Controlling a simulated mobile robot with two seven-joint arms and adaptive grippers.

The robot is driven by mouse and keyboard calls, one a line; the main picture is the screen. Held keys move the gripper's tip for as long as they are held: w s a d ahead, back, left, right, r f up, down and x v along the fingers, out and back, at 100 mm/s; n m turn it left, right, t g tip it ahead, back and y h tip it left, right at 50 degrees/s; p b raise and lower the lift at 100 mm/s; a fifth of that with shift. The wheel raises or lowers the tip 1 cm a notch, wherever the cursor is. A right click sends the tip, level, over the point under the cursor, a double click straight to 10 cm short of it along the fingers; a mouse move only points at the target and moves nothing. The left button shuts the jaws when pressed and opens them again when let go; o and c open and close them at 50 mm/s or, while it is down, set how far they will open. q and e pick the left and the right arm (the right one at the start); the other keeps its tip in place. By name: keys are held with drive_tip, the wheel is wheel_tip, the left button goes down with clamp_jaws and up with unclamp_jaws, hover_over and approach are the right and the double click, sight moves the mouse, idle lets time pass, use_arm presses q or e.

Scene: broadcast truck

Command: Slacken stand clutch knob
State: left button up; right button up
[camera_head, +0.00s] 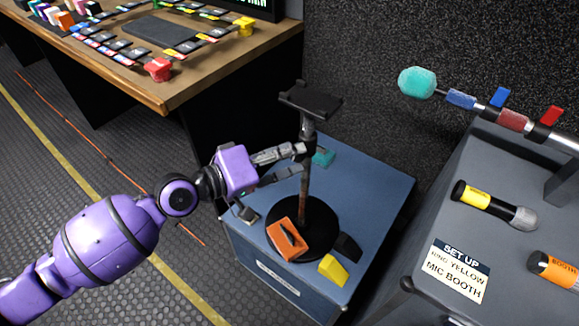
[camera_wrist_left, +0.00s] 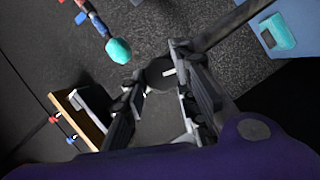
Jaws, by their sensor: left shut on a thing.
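The stand (camera_head: 304,190) rises upright from a round black base (camera_head: 318,215) on a blue cabinet top and carries a flat black plate (camera_head: 311,100). Its clutch (camera_head: 309,137) is a dark collar on the pole under the plate. My left gripper (camera_head: 298,160) reaches in from the left at that height, its fingers at the clutch. In the left wrist view a dark round knob (camera_wrist_left: 160,74) with a light mark sits between the fingertips of my left gripper (camera_wrist_left: 160,85), which is shut on it. The fingers partly hide the knob in the head view.
The blue cabinet (camera_head: 375,185) also holds orange (camera_head: 286,240), yellow (camera_head: 333,270), black and teal pieces. A wooden desk (camera_head: 245,65) stands behind left. At right, a grey cabinet (camera_head: 440,215) carries microphones, including a yellow-banded one (camera_head: 480,200), and a boom with a teal foam tip (camera_head: 417,83).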

use_arm(q)
drive_tip(key=shift+w+a+n+t+h+b, duration=0.1)
drive_tip(key=shift+n+t+h+b, duration=0.6)
drive_tip(key=shift+n+b, duration=1.5)
drive_tip(key=shift+w+a+n+t+h+b, duration=0.1)
drive_tip(key=shift+n+t+h+b, duration=0.7)
drive_tip(key=shift+n, duration=2.4)
drive_tip(key=shift+a+n+t+h+b, duration=0.15)
drive_tip(key=shift+n+t+b, duration=0.85)
drive_tip(key=shift+n+b, duration=1.45)
use_arm(e)
wheel_tip(320, 180, down, 11)
drive_tip(key=s+d, duration=0.1)
drive_tip(key=shift+s+g+p, duration=0.25)
drive_tip(key=shift+g+p, duration=0.05)
drive_tip(key=shift+g, duration=0.1)
use_arm(q)
drive_tip(key=shift+d+f+n, duration=0.1)
drive_tip(key=shift+n, duration=0.45)
use_arm(e)
drive_tip(key=shift+d, duration=0.1)
use_arm(q)
drive_tip(key=o, duration=1)
drive_tip(key=shift+f, duration=0.15)
drive_tip(key=shift+s+f, duration=0.15)
drive_tip(key=shift+f, duration=0.05)
use_arm(e)
drive_tip(key=shift+w, duration=0.1)
